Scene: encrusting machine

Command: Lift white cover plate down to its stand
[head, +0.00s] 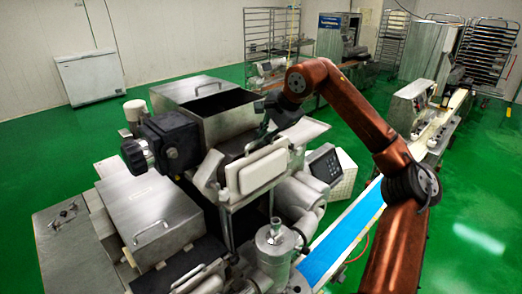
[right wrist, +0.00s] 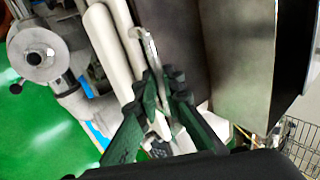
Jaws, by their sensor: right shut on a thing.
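The white cover plate (head: 262,172) is a thick rounded slab, standing upright at the front of the machine's upper part in the head view. My right gripper (head: 262,138) reaches down to its top edge from behind. In the right wrist view, my dark gripper fingers (right wrist: 165,85) are closed around a thin silvery metal piece, beside pale rounded slabs (right wrist: 100,45). The exact contact with the plate is partly hidden by the fingers. I cannot clearly make out the stand. My left gripper is not seen.
An open steel hopper (head: 215,110) stands behind the plate. A lidded steel box (head: 150,215) is at lower left, and a metal cylinder (head: 272,245) stands below the plate. A blue conveyor belt (head: 345,232) runs to the right. Green floor (head: 470,200) is open farther right.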

